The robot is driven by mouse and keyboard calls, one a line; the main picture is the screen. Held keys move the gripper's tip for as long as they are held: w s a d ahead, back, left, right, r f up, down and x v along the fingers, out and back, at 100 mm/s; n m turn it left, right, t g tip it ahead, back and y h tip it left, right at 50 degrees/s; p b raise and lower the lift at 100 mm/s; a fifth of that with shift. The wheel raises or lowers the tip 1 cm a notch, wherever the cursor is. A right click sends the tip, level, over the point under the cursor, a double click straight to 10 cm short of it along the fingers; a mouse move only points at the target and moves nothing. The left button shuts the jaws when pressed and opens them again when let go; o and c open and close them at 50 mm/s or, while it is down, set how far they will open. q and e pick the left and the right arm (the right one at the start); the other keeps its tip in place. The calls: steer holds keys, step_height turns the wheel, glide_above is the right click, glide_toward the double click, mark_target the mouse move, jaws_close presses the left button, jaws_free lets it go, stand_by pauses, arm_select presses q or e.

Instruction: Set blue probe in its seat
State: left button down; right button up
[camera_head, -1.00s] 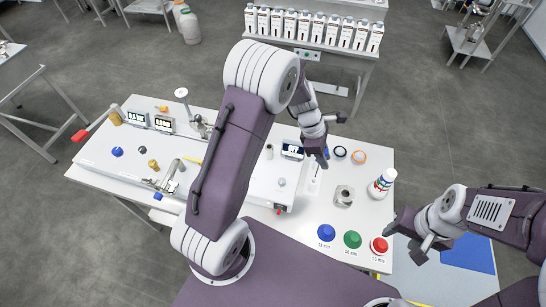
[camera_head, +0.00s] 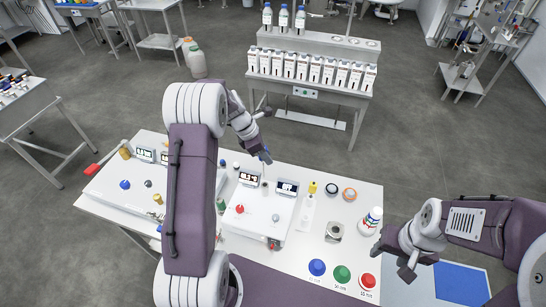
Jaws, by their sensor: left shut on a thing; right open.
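My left gripper (camera_head: 263,155) is shut on a small, thin thing with a bit of blue on it, probably the blue probe (camera_head: 267,150). It holds this in the air near the back edge of the white bench, behind a white instrument box (camera_head: 262,223) with two displays. A small peg or socket (camera_head: 264,184) shows between the displays; I cannot tell whether it is the probe's seat.
Blue (camera_head: 317,267), green (camera_head: 342,274) and red (camera_head: 367,281) domes line the front edge. A metal block (camera_head: 334,232), a bottle (camera_head: 371,220), a yellow piece (camera_head: 312,188) and two rings (camera_head: 349,194) stand at the right. A carton shelf (camera_head: 310,88) is behind.

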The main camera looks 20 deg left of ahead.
arm_select(q)
steer(key=shift+b+x, duration=0.8)
steer(key=shift+s+a+f+b, duration=0.1)
steer(key=shift+f+b, duration=1.65)
steer(key=shift+f, duration=0.6)
steer(key=shift+s+a+f+b, duration=0.1)
steer(key=shift+f+b, duration=1.65)
steer(key=shift+f, duration=0.55)
steer(key=shift+d, duration=0.1)
steer(key=c, duration=1.1)
jaws_free()
steer(key=shift+r, duration=0.1)
